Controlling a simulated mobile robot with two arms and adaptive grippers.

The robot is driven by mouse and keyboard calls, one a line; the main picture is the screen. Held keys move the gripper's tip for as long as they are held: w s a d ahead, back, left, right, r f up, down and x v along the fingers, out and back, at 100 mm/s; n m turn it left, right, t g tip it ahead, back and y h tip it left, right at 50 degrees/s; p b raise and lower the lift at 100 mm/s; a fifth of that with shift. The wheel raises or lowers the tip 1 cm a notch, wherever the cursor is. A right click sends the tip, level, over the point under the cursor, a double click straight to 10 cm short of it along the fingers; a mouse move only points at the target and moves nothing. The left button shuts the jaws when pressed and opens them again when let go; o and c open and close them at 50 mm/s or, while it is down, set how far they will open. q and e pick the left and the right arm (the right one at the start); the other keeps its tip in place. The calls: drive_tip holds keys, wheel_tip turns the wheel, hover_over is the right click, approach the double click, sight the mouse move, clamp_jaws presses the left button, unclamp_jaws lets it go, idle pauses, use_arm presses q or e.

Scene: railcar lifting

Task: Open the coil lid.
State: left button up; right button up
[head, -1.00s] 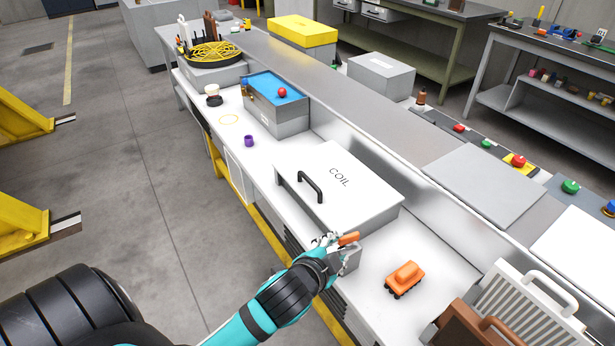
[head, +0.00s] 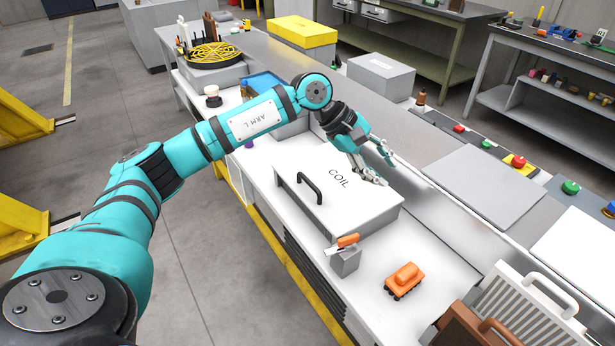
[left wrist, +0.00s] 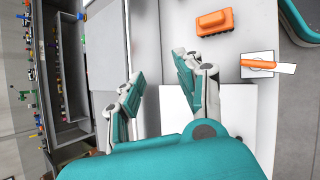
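The coil box has a closed white lid (head: 345,200) marked COIL, with a black handle (head: 310,188) on its left side. The lid also shows in the left wrist view (left wrist: 240,115), partly hidden by my gripper. My left gripper (head: 386,168) is above the far right part of the lid, fingers apart and empty, not at the handle. In the left wrist view the two fingers of my left gripper (left wrist: 157,80) are spread wide with nothing between them. My right gripper is not in view.
A grey block with an orange-handled tool (head: 346,258) stands just in front of the box. An orange toy railcar (head: 404,280) is right of it. A blue-topped box (head: 262,82) sits behind my left arm. A raised grey ledge (head: 425,195) runs along the bench's right.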

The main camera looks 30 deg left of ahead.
use_arm(q)
drive_tip(key=a+r+y, duration=0.1)
drive_tip(key=a+y, duration=0.2)
drive_tip(key=a, duration=0.6)
drive_tip(key=m+g+y, duration=0.1)
drive_tip(key=g+y, duration=0.1)
drive_tip(key=y, duration=0.2)
approach(308, 180)
drive_tip(key=f+p, duration=0.1)
drive_tip(key=f, duration=0.1)
drive_tip(key=f+p, duration=0.1)
drive_tip(key=f, duration=0.1)
drive_tip(key=f+p, duration=0.1)
drive_tip(key=f, duration=0.2)
drive_tip(key=shift+w+d, duration=0.35)
drive_tip(key=shift+d, duration=0.05)
drive_tip(key=shift+w+f, duration=0.15)
drive_tip(key=shift+f, duration=0.6)
drive_tip(key=shift+c, duration=0.3)
clamp_jaws()
